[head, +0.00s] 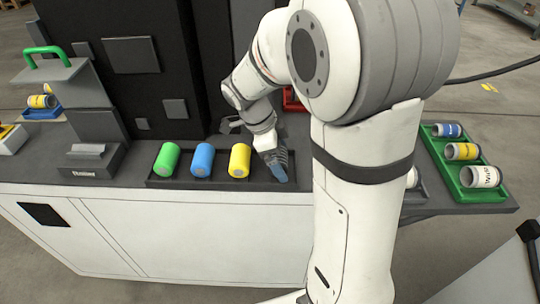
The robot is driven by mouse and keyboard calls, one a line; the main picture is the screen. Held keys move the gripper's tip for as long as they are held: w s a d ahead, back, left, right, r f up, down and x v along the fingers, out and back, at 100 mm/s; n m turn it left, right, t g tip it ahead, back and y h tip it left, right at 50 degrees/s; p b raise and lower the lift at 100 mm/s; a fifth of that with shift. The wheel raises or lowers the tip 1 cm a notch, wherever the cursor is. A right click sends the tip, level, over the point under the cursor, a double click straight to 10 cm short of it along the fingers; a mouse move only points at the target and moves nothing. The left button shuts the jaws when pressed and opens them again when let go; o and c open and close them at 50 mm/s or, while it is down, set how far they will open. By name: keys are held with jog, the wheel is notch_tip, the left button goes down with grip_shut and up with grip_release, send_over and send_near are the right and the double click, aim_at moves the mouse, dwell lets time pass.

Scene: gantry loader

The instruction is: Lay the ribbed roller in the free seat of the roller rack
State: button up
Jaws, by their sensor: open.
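The roller rack (155,182) is a low dark tray along the front of the bench. A green roller (166,159), a blue roller (203,160) and a yellow roller (240,160) lie side by side in it. My gripper (277,168) is open and points down at the rack's right end, just right of the yellow roller. A blue-grey, striped-looking shape shows at its tips; I cannot tell whether this is the ribbed roller or the fingers themselves. The seat there is mostly covered by my gripper. No other roller is clearly ribbed.
A green tray (438,170) with blue, yellow and white labelled cylinders stands at the bench's right end. A white piece (412,177) is partly hidden by my arm. A grey stand with a green handle (42,57) is at left. A dark machine housing (130,55) rises behind the rack.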

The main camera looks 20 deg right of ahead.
jog(key=v, duration=0.7)
jog(key=shift+a+r+p, duration=0.1)
jog(key=shift+r+p, duration=0.2)
notch_tip(320, 180, up, 6)
jog(key=p, duration=0.4)
jog(key=shift+r, duration=0.1)
jog(key=s+f+n+t+y+p, duration=0.1)
jog(key=s+n+t+y, duration=0.3)
jog(key=s+n, duration=1.1)
jog(key=n+p, duration=0.1)
jog(key=n, duration=0.5)
jog(key=shift+f+n, duration=0.25)
jog(key=shift+n, duration=0.05)
